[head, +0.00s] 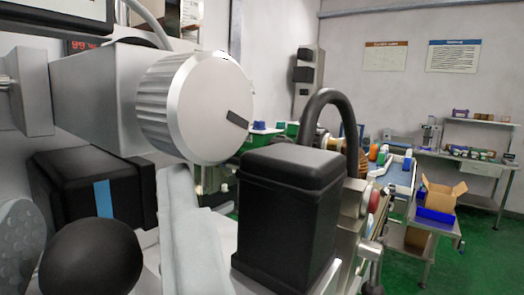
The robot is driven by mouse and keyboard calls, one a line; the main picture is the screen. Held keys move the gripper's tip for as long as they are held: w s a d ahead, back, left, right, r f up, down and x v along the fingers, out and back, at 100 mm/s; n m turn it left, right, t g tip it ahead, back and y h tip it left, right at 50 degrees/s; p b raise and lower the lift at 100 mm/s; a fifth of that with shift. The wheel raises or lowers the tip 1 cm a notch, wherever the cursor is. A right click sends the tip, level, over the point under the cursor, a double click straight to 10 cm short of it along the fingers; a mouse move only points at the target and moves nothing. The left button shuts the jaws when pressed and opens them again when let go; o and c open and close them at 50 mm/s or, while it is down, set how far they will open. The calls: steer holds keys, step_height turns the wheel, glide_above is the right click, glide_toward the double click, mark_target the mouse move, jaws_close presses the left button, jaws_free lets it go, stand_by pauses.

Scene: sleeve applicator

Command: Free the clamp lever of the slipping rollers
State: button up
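A large silver ribbed knob (190,107) with a black mark on its face fills the upper left, on a grey block (95,95) of the machine. A black ball-shaped knob (92,260) is close at the lower left; its stem is hidden, and I cannot tell whether it belongs to the clamp lever. A grey rounded part with a patterned face (15,240) is cut off by the left edge; it may be a roller. A small metal handle (370,252) shows right of centre. My gripper is not seen, and nothing is visibly held.
A black box with a blue strip (90,195) is at left; a black housing (290,215) stands at centre beside a thick black hose (325,97). A red button (374,200) is at its right.

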steer(key=shift+d+r, duration=0.1)
steer(key=shift+r, duration=0.05)
steer(key=m, duration=0.1)
steer(key=w+d+m+g+h, duration=0.1)
steer(key=m, duration=0.1)
steer(key=shift+w, duration=0.1)
steer(key=m, duration=0.1)
steer(key=m+g+h, duration=0.1)
steer(key=w+m, duration=0.1)
steer(key=shift+d+f+g, duration=0.3)
steer(key=shift+f+g, duration=0.05)
steer(key=shift+g, duration=0.05)
steer(key=s+d+f, duration=0.1)
steer(key=s+d, duration=0.4)
steer(key=s, duration=0.4)
steer(key=s+d+f+h, duration=0.1)
steer(key=s+d, duration=0.3)
steer(key=s, duration=0.6)
steer(key=s+d+f+h, duration=0.1)
steer(key=s+d, duration=0.4)
steer(key=s, duration=0.5)
steer(key=shift+d+f, duration=0.35)
steer(key=shift+f, duration=0.5)
